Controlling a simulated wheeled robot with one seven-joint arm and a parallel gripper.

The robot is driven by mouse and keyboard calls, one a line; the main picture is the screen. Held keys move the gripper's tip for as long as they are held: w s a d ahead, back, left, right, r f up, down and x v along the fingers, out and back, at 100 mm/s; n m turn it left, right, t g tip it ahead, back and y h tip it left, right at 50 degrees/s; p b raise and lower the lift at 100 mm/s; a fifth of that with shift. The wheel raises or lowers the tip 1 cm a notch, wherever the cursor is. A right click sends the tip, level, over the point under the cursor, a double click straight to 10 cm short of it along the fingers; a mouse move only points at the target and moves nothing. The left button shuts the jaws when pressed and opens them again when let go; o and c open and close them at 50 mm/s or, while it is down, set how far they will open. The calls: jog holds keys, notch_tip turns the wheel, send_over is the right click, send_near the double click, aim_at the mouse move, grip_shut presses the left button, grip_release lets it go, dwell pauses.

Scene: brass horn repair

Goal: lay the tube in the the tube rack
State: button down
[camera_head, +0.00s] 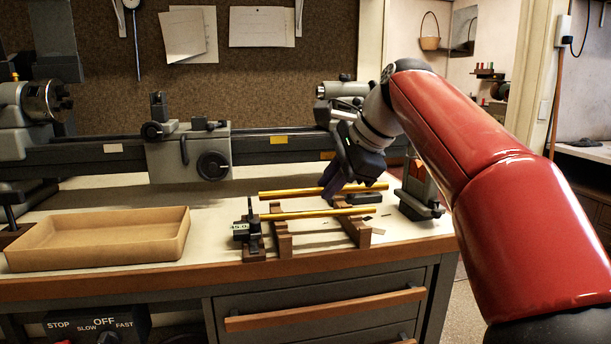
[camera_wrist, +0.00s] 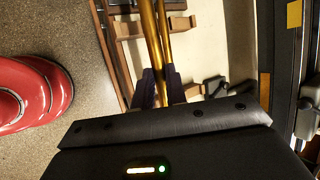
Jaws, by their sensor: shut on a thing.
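A long brass tube (camera_head: 284,193) is in my gripper (camera_head: 331,191), which is shut on it near its middle. The tube is held roughly level, behind and a little above a second brass tube (camera_head: 316,214). That second tube lies across the wooden tube rack (camera_head: 281,240), on its crosspieces. In the wrist view, both tubes run close side by side up from my fingers (camera_wrist: 160,82); the rack's wood (camera_wrist: 183,26) shows beyond them. Whether the held tube touches the rack cannot be told.
A black gauge (camera_head: 242,231) with a numeric display stands at the rack's left end. An empty tan tray (camera_head: 100,240) is at the bench's left. The grey lathe (camera_head: 205,150) runs along the back. A clamp-like stand (camera_head: 419,195) is close on the right.

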notch_tip(320, 180, down, 5)
jog(key=b, duration=0.3)
jog(key=shift+d+f, duration=0.1)
jog(key=shift+f, duration=0.1)
jog(key=shift+f+b, duration=0.4)
jog(key=shift+f, duration=0.35)
dwell(0.6)
jog(key=c, duration=1.3)
grip_release()
jog(key=shift+c, duration=0.2)
